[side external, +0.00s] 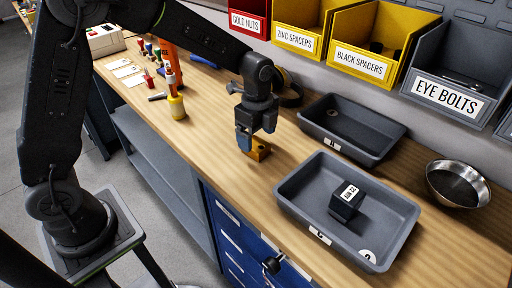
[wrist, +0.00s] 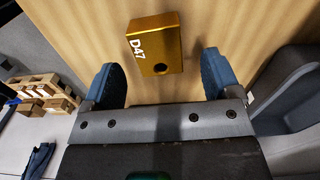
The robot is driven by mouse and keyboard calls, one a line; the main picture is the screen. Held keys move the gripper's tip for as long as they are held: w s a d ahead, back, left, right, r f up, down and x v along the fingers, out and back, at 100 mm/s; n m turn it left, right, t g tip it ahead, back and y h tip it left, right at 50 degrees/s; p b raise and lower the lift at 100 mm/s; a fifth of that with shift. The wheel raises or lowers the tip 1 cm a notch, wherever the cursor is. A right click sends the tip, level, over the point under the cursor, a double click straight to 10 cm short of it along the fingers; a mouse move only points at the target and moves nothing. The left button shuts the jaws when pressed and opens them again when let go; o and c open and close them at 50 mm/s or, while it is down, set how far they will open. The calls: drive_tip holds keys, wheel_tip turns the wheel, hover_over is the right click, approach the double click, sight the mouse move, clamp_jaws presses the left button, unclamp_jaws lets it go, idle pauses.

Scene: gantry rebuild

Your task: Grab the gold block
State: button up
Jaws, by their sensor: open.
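The gold block (side external: 259,151) lies on the wooden bench, left of the two grey trays. In the wrist view the gold block (wrist: 156,44) shows a white "D47" mark and a dark round hole. My gripper (side external: 248,138) is low over the bench at the block and hides part of it. In the wrist view my gripper (wrist: 165,80) is open. Its two blue fingers stand apart, and the block appears between and beyond their tips. I see no contact between the fingers and the block.
A front grey tray (side external: 292,190) holds a dark labelled block (side external: 346,201) and a round disc. A back grey tray (side external: 392,141) and a metal bowl (side external: 457,184) are nearby. Labelled bins (side external: 367,45) line the back. Tools and a yellow-based orange post (side external: 176,105) stand left.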

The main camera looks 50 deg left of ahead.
sight(256, 143)
wheel_tip(256, 143, down, 4)
drive_tip(key=shift+s+a+r, duration=0.1)
drive_tip(key=shift+r, duration=0.1)
drive_tip(key=c, duration=1.1)
drive_tip(key=shift+r, duration=0.15)
